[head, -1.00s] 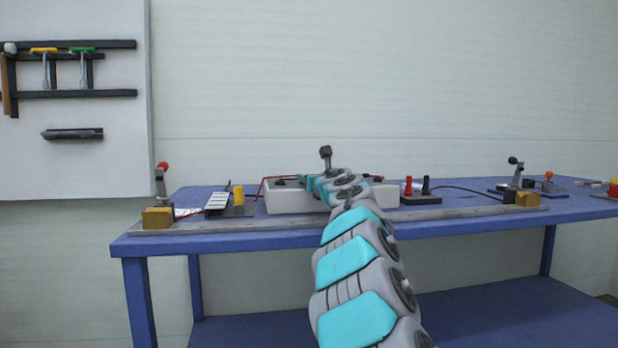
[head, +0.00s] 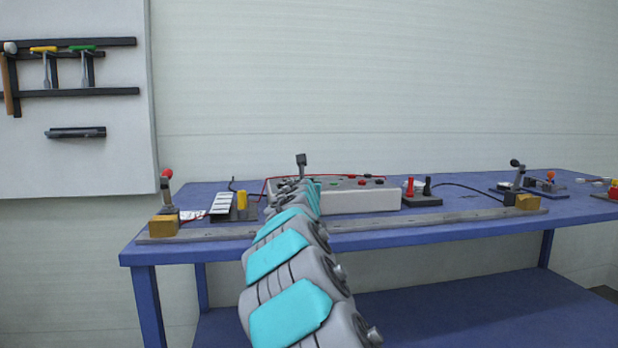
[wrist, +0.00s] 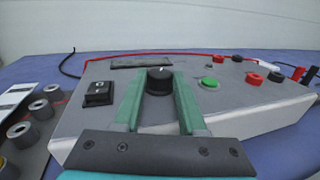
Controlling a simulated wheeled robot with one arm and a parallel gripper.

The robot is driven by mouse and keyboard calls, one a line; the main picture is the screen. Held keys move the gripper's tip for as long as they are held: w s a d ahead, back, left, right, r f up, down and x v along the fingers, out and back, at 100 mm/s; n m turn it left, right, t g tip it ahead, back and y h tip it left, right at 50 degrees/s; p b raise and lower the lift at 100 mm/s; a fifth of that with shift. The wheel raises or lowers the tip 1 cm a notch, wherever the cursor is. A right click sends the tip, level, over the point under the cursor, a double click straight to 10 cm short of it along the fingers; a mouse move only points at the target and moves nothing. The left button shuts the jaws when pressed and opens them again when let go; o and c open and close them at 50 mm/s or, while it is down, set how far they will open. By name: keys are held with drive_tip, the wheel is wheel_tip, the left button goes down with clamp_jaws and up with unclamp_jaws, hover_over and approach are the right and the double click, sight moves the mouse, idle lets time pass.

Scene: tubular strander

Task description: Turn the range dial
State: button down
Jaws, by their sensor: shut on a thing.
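The range dial (wrist: 159,80) is a black knob with a white pointer line on top of a grey instrument box (wrist: 235,115). In the wrist view my gripper (wrist: 159,84) has its two green fingers on either side of the dial, shut on it. The pointer line points away from me, slightly to the right. In the head view the box (head: 365,200) stands on the blue bench, and my arm hides the dial and the gripper.
The box top also carries a black rocker switch (wrist: 98,93), a green button (wrist: 210,82), a dark display (wrist: 141,63) and red terminals (wrist: 254,79). Metal cylinders (wrist: 36,110) stand to the left. A grey bar (head: 350,224) runs along the bench (head: 225,248) front.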

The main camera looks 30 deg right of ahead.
drive_tip(key=shift+w+a+m+g+h, duration=0.1)
drive_tip(key=shift+a+m+g+h, duration=0.05)
drive_tip(key=shift+m+g+h, duration=0.4)
drive_tip(key=shift+w+a+m+g+h, duration=0.1)
drive_tip(key=shift+m+g+h, duration=0.25)
drive_tip(key=shift+h, duration=0.4)
drive_tip(key=shift+m, duration=0.3)
drive_tip(key=shift+c, duration=2.4)
unclamp_jaws()
drive_tip(key=shift+s, duration=0.1)
drive_tip(key=b+v, duration=0.1)
drive_tip(key=v, duration=0.6)
drive_tip(key=shift+a, duration=0.25)
drive_tip(key=shift+s, duration=0.15)
